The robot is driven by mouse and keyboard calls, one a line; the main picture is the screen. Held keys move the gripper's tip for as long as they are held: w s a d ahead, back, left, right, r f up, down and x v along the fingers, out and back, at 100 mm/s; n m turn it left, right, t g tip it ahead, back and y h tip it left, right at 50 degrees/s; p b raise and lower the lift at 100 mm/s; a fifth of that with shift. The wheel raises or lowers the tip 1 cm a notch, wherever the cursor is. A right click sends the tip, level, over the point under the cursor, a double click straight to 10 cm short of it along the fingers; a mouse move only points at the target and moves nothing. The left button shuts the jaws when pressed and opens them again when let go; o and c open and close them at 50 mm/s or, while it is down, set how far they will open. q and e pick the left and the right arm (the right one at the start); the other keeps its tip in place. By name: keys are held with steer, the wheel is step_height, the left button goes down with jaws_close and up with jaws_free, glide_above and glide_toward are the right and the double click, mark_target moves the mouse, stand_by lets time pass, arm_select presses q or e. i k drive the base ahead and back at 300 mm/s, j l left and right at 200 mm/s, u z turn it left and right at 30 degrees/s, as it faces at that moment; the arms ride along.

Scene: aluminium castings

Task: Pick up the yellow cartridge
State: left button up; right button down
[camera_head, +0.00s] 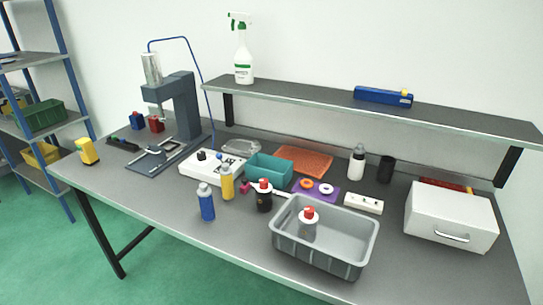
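A yellow block-like piece (89,151) with a dark lower edge stands at the left end of the grey workbench (130,184). A yellow bottle-shaped piece (227,184) with a pale top stands upright near the middle, just right of and behind a blue bottle (206,204) with a grey-white top. I cannot tell for sure which of the two yellow pieces is the cartridge. Both are free on the bench with nothing holding them. Neither of my grippers shows in the head view.
A grey press (183,105) stands behind, right of the yellow block. A white control box (207,168), teal bin (269,169) and dark red-capped bottle (264,197) crowd the yellow bottle. A grey tub (353,226) sits at front right. The left front bench surface is clear.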

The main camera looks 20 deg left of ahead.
mark_target(226, 182)
steer(key=u, duration=0.85)
